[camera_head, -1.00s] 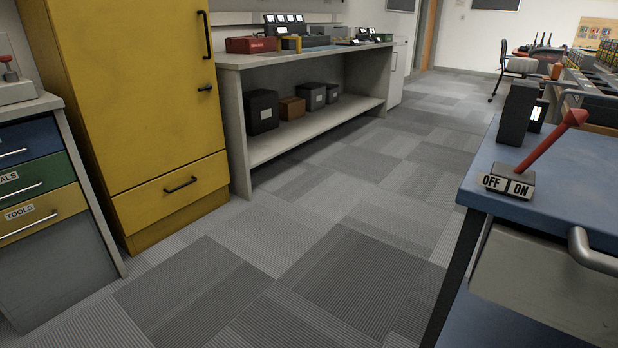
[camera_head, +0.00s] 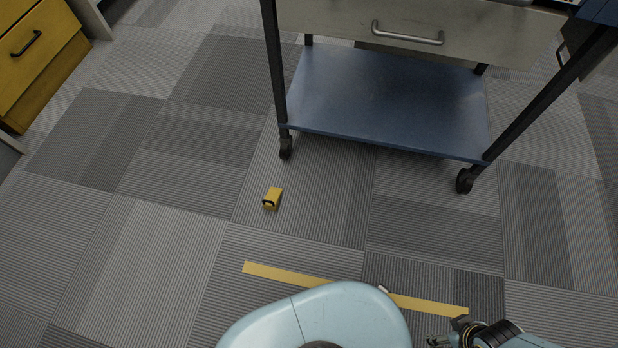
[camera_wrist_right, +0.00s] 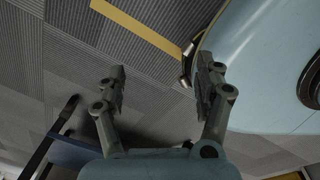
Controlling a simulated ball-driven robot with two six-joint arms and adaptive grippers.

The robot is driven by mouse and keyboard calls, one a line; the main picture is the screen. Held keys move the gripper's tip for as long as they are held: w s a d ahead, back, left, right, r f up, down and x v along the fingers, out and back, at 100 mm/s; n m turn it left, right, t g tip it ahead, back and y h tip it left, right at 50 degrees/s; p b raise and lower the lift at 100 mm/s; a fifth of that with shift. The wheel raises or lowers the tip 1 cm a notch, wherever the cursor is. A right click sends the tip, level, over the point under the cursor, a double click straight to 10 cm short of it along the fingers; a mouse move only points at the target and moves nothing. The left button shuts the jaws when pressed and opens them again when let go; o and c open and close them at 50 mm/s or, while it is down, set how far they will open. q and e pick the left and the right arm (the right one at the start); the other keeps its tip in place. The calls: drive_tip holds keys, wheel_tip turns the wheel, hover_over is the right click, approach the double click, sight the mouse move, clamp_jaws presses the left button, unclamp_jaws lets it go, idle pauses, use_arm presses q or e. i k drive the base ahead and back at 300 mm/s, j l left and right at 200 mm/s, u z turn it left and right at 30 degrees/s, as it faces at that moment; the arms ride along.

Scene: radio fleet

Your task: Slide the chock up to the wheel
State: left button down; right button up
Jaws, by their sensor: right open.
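The small yellow chock (camera_head: 272,198) with a dark handle lies on the carpet in the head view. It is apart from the cart's front left wheel (camera_head: 286,147), with a short stretch of bare floor between them. The cart's front right wheel (camera_head: 466,181) stands farther right. My right gripper (camera_head: 452,333) is at the bottom right of the head view, well away from the chock. In the right wrist view its two fingers (camera_wrist_right: 160,85) are spread with nothing between them. My left gripper is not in view.
The cart has a blue lower shelf (camera_head: 385,100) and a drawer with a grey handle (camera_head: 408,33). A yellow tape strip (camera_head: 290,274) lies on the floor before my base. A yellow cabinet (camera_head: 40,55) stands at top left. The carpet around the chock is clear.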

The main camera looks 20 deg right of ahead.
sight(272, 194)
drive_tip(key=k+z, duration=0.1)
drive_tip(key=i+j+z, duration=0.15)
drive_tip(key=j, duration=0.25)
drive_tip(key=i+j+z, duration=0.15)
drive_tip(key=j, duration=0.3)
drive_tip(key=i+j+z, duration=0.1)
drive_tip(key=j, duration=0.3)
drive_tip(key=i+j+z, duration=0.15)
drive_tip(key=j, duration=0.3)
drive_tip(key=z, duration=1.55)
drive_tip(key=k+l, duration=0.05)
